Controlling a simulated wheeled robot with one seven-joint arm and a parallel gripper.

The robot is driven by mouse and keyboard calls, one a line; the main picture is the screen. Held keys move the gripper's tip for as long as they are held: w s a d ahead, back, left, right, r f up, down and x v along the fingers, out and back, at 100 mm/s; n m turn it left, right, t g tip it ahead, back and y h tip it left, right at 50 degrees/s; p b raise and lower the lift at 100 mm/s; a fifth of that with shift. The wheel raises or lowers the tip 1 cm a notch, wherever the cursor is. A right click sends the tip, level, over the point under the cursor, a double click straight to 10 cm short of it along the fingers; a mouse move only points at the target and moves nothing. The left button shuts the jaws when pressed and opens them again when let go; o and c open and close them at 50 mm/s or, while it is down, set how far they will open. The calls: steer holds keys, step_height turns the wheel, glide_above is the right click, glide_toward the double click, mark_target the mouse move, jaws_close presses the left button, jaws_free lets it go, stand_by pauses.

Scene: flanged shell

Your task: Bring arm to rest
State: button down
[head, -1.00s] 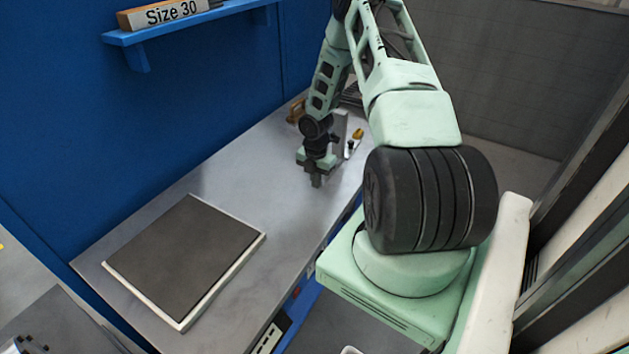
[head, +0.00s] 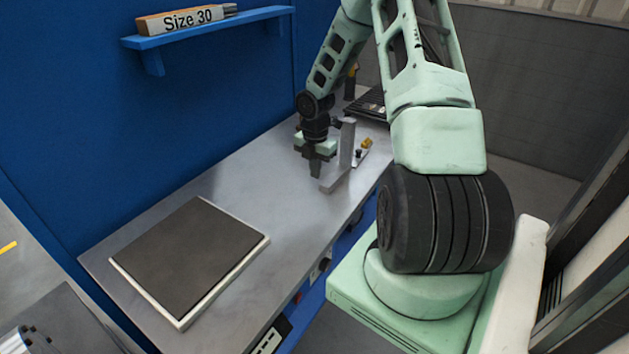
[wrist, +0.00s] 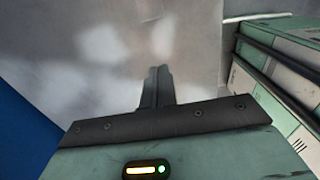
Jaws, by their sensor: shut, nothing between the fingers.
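My gripper (head: 316,172) points down over the far half of the grey workbench (head: 250,185), just left of an L-shaped grey metal bracket. In the wrist view its two fingers (wrist: 157,85) are pressed together with nothing between them. Below the fingers the wrist view shows bare grey surface with pale reflections. I cannot tell exactly how high the fingertips are above the bench.
The grey metal bracket (head: 345,150) stands close to my gripper, with a small yellow-topped item (head: 365,145) behind it. A dark mat in a white frame (head: 190,258) lies at the near left. A blue shelf (head: 210,27) with a "Size 30" box (head: 185,19) hangs on the blue wall.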

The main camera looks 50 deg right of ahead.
steer(key=shift+r, duration=0.25)
steer(key=a+r+m, duration=0.2)
steer(key=a+r, duration=0.2)
steer(key=a, duration=0.6)
steer(key=a+r+m, duration=0.1)
steer(key=a+r, duration=0.3)
steer(key=a, duration=0.5)
steer(key=a+r+m, duration=0.2)
steer(key=a+r, duration=0.3)
steer(key=a, duration=0.5)
steer(key=s+a+r+m, duration=0.2)
steer(key=s+a+m, duration=0.1)
steer(key=s+a, duration=0.5)
steer(key=s+a+r+m, duration=0.3)
steer(key=s+a, duration=0.4)
steer(key=s, duration=0.5)
steer(key=shift+s+a+r+y+b, duration=0.2)
steer(key=shift+a+r+y+b, duration=0.1)
steer(key=shift+a+r+b, duration=0.1)
